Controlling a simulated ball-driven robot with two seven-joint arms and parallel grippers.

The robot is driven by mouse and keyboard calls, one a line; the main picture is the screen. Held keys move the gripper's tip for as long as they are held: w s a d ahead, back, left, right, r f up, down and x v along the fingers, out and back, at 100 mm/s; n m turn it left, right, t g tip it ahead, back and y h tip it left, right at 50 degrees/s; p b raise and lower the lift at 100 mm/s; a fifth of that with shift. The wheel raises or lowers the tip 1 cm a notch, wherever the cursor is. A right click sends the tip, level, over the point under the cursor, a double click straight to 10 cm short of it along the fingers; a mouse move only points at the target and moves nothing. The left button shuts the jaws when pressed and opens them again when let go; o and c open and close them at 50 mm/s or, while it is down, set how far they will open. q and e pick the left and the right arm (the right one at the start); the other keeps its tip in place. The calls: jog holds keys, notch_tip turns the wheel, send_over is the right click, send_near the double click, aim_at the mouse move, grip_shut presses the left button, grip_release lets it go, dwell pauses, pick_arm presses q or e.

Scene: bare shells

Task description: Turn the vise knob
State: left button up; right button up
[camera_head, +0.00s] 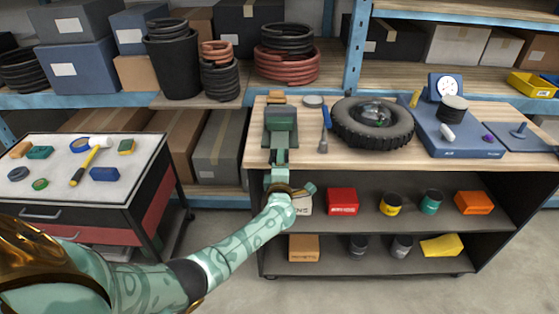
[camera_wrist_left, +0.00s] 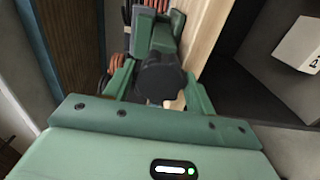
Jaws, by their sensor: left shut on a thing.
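The green vise (camera_head: 281,127) is mounted at the left front edge of the wooden workbench (camera_head: 345,157). In the left wrist view, the dark round vise knob (camera_wrist_left: 160,76) faces me, with the green vise body (camera_wrist_left: 157,30) behind it. My left gripper (camera_head: 278,178) reaches up to the front of the vise from below. In the left wrist view, its two green fingers (camera_wrist_left: 160,88) stand on either side of the knob and are shut on it. In the head view the knob is hidden by the gripper. My right gripper is not in view.
Shelves below hold boxes and cans. A tool cart (camera_head: 66,195) stands at left. Open floor (camera_head: 225,245) lies between cart and bench.

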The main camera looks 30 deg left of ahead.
pick_arm(q)
jog(key=shift+f+m+p, duration=0.15)
jog(key=shift+m+p, duration=0.2)
jog(key=shift+m, duration=0.45)
jog(key=o, duration=1)
jog(key=p+v, duration=0.3)
jog(key=v, duration=1.3)
jog(key=shift+s+d, duration=0.1)
jog(key=shift+s, duration=0.1)
